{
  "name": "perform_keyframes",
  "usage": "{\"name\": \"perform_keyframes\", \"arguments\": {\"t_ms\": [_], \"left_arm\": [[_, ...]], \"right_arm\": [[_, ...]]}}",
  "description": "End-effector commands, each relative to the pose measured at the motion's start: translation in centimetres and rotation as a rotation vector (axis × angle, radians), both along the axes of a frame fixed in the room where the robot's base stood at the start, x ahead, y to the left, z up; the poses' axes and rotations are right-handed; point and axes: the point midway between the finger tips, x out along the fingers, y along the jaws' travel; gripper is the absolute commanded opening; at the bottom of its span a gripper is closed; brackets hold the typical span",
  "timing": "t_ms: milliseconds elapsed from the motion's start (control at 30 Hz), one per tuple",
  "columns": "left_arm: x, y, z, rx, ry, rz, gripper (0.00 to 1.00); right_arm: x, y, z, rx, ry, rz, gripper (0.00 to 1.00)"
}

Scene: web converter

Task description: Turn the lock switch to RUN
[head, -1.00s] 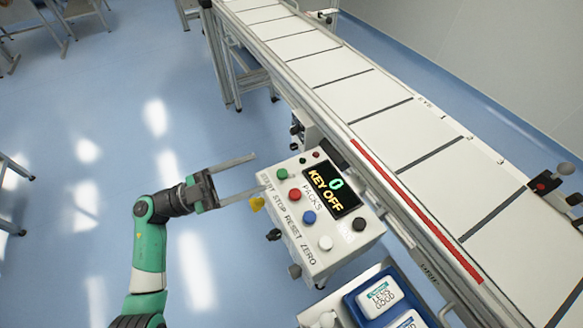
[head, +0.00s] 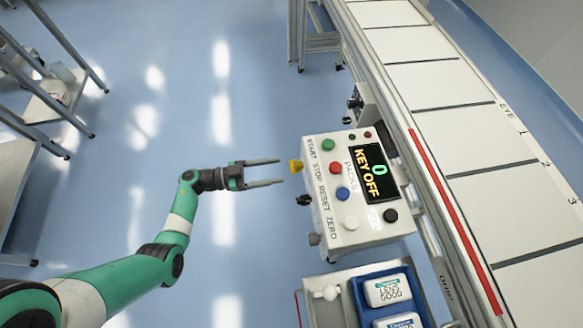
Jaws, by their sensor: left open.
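The white control box (head: 330,215) stands beside the conveyor. Its display (head: 374,174) reads "0" and "KEY OFF". A yellow piece (head: 296,166) sticks out from the box's left side near the START label; it looks like the lock switch or its key, but its turn position is too small to read. A black knob (head: 303,200) sits lower on the same side. My left gripper (head: 281,171) is open and empty, just left of the yellow piece, its fingers pointing right toward it with a small apparent gap. My right gripper is out of view.
The box top carries green (head: 328,145), red (head: 335,168), blue (head: 342,194), white (head: 351,223) and black (head: 391,215) buttons. The conveyor (head: 440,75) runs along the right. A blue tray (head: 361,296) with packs lies below the box. Open floor (head: 225,80) is at the left.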

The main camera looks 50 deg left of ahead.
Motion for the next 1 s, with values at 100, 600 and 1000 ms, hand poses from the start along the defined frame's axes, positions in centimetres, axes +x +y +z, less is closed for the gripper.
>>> {"name": "perform_keyframes", "arguments": {"t_ms": [100,600,1000], "left_arm": [[2.3,-1.6,-0.3,0.002,-0.002,-0.006,0.67],[4.9,-3.1,0.1,0.000,-0.001,0.001,0.67],[4.9,-3.1,0.0,0.001,-0.001,0.001,0.00]], "right_arm": [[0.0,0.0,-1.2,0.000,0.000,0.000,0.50],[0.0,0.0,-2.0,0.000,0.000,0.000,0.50],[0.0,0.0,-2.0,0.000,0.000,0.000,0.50]]}}
